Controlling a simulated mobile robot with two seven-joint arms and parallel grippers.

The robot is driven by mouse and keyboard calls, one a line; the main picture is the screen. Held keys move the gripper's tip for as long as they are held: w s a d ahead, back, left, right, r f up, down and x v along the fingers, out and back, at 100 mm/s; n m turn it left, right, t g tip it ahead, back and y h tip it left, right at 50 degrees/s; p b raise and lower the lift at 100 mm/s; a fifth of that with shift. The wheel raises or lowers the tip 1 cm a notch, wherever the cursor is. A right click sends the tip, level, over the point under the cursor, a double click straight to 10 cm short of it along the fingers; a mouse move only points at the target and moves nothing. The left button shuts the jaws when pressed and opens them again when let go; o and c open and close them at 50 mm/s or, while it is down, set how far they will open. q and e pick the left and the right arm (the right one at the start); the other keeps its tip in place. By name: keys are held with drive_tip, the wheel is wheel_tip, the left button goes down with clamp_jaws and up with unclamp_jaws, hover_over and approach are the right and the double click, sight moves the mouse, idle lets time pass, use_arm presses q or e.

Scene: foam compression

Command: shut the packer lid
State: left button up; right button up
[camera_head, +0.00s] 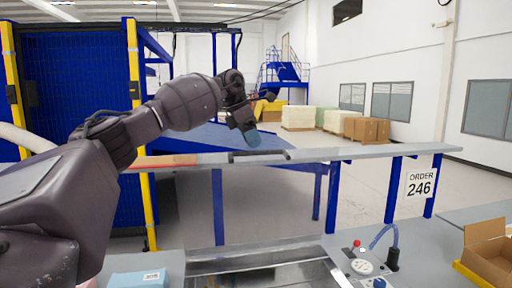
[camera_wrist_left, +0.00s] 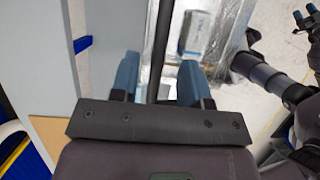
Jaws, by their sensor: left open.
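The packer lid (camera_head: 380,153) is a long grey panel, raised above the packer and seen nearly edge-on in the head view. A dark bar handle (camera_head: 258,156) sits on its near side. My left gripper (camera_head: 247,135) is open at the lid, just above the handle. In the left wrist view the dark handle (camera_wrist_left: 161,45) runs between the blue fingertips of my left gripper (camera_wrist_left: 158,78), with a gap on either side. The lid's grey face (camera_wrist_left: 105,25) is left of it. My right gripper (camera_wrist_left: 304,17) shows small at the upper right; its jaw state is unclear.
The shiny metal packer bed (camera_head: 255,258) lies below the lid, and a pale packet (camera_wrist_left: 199,32) is in it. A control panel (camera_head: 368,264) with a red-knobbed lever and an open cardboard box (camera_head: 488,252) are at the right. A light-blue block (camera_head: 138,279) is at the front left.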

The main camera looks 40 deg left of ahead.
use_arm(q)
drive_tip(key=shift+x, duration=1.4)
clamp_jaws()
